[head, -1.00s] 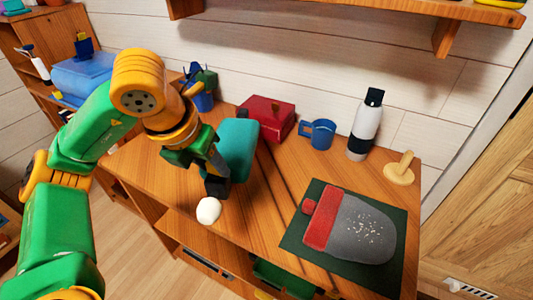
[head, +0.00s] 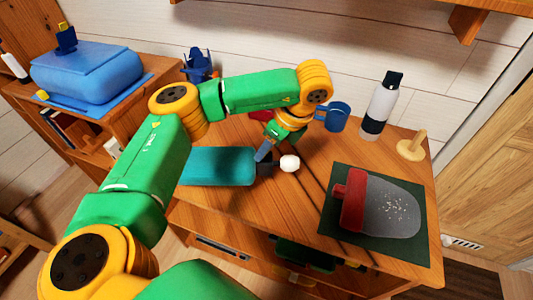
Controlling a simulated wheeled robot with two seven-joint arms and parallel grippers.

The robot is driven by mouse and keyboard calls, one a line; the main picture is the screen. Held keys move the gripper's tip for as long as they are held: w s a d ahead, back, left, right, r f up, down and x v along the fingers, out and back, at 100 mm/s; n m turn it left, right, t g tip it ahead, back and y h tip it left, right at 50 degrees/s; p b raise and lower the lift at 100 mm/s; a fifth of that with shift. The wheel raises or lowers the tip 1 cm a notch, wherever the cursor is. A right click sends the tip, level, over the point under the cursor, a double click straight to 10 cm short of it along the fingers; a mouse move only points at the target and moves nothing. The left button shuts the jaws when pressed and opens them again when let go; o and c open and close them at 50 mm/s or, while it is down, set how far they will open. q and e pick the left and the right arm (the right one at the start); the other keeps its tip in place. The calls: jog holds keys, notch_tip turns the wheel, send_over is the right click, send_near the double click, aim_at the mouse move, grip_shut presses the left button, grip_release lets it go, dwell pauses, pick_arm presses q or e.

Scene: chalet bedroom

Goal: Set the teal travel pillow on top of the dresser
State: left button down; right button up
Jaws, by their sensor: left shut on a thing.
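The teal travel pillow (head: 218,167) is a long rounded block at the front left part of the wooden dresser top (head: 275,205). My left gripper (head: 264,164) is shut on its right end. The pillow lies roughly level, and its left end is partly hidden behind my left arm. I cannot tell whether it touches the wood or hangs just above it. A small white round thing (head: 289,163) is right beside the gripper fingers. My right gripper is not in view.
A blue mug (head: 338,117), a bottle (head: 382,105) and a wooden peg stand (head: 412,146) line the back. A red box (head: 261,115) is mostly hidden behind my arm. A blue case (head: 88,72) stands on the left cabinet.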

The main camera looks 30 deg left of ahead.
pick_arm(q)
jog(key=f, duration=0.2)
jog(key=w+a+f, duration=0.1)
jog(key=f, duration=0.1)
jog(key=w+a+f, duration=0.1)
jog(key=f, duration=0.2)
jog(key=shift+a, duration=0.25)
jog(key=shift+c, duration=2.1)
grip_release()
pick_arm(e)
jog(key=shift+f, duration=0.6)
